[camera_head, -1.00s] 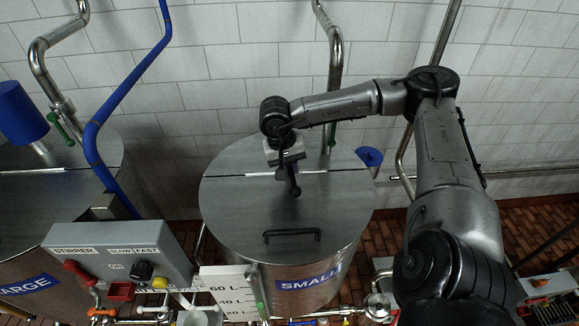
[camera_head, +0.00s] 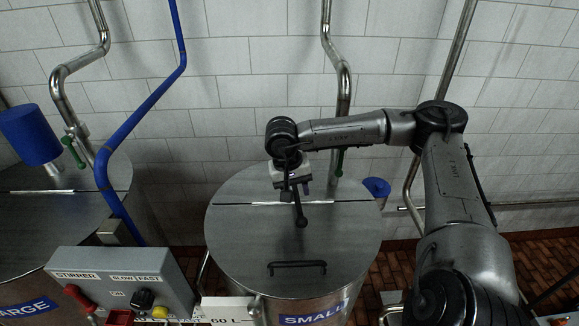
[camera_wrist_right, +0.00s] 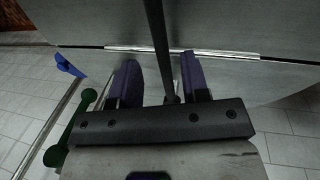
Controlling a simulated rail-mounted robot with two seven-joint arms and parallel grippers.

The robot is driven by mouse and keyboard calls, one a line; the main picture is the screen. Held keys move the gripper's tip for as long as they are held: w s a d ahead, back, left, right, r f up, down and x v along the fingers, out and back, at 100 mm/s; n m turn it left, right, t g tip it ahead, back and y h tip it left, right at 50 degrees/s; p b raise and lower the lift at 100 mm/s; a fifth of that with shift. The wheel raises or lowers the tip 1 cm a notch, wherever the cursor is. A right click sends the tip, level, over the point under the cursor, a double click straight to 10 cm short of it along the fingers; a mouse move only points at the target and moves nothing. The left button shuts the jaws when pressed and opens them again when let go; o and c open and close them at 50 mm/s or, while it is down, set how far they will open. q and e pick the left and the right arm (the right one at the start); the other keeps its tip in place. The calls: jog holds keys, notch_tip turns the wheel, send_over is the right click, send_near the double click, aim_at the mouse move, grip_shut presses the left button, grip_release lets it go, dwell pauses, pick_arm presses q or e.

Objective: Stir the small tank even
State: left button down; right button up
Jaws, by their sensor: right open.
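The small tank (camera_head: 255,228) is a round steel tank with a flat lid and a blue SMALL label, in the middle of the head view. A dark rod with a rounded end (camera_head: 301,221) stands over its lid, near the lid's seam. My right gripper (camera_head: 292,186) is above the back of the lid and open. In the right wrist view the dark rod (camera_wrist_right: 159,40) runs between the two purple fingers of this gripper (camera_wrist_right: 158,68). I cannot tell whether they touch it. The grey STIRRER box (camera_head: 112,286) has a red lever, a black knob and a yellow button. My left gripper is out of view.
The large tank (camera_head: 60,215) stands at the left, with a blue pipe (camera_head: 137,124) between the tanks. Steel pipes (camera_head: 338,75) with green handles rise behind them. A black lid handle (camera_head: 297,266) is at the lid's front. A blue funnel-like part (camera_head: 376,187) stands right of the tank.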

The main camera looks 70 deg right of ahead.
notch_tip(320, 180, up, 11)
jog(key=w+p, duration=0.2)
jog(key=p, duration=0.2)
jog(key=shift+a+p, duration=0.3)
jog(key=shift+a, duration=0.15)
jog(key=shift+f, duration=0.1)
